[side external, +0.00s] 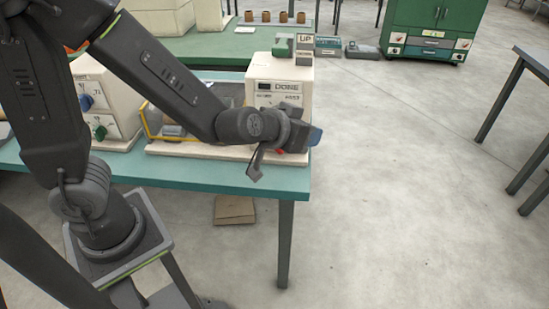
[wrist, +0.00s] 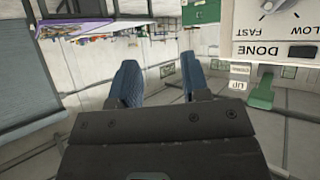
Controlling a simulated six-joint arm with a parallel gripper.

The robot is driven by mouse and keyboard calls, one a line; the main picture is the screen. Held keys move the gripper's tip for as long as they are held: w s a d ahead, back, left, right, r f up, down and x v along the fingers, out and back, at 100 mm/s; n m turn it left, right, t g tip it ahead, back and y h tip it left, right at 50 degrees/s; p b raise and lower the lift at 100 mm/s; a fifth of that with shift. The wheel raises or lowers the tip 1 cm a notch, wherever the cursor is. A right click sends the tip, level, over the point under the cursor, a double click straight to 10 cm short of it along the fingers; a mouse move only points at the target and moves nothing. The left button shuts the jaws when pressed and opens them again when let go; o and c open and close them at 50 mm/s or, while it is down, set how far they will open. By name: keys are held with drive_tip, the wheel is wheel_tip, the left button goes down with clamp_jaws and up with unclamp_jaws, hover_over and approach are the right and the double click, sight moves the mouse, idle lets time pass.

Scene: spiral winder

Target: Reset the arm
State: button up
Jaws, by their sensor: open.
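My gripper (wrist: 160,75) is open in the wrist view, its two blue fingers apart with nothing between them. In the side view my gripper (side external: 316,136) is at the front right corner of the teal table (side external: 210,178), in front of the winder's cream control box (side external: 280,72). The box's panel reads DONE and it also shows in the wrist view (wrist: 275,35), upside down, with a knob marked FAST and LOW. A green lever (side external: 283,45) stands beside a sign reading UP. My arm hides much of the winder's middle.
A cream machine (side external: 108,95) with blue and green knobs stands at the table's left. A green cabinet (side external: 432,28) is at the back right and a dark table (side external: 535,65) at the right edge. A cardboard piece (side external: 234,210) lies below the table. The floor to the right is clear.

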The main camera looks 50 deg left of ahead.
drive_tip(key=s+a+r+m+g+h, duration=0.1)
drive_tip(key=s+r+m+g+h, duration=0.2)
drive_tip(key=s+r, duration=0.5)
drive_tip(key=s+a+g+y, duration=0.1)
drive_tip(key=s+a, duration=0.2)
drive_tip(key=s, duration=0.2)
drive_tip(key=s+a+f+n+g+y, duration=0.1)
drive_tip(key=s+a+g, duration=0.1)
drive_tip(key=s, duration=0.4)
drive_tip(key=shift+a, duration=0.75)
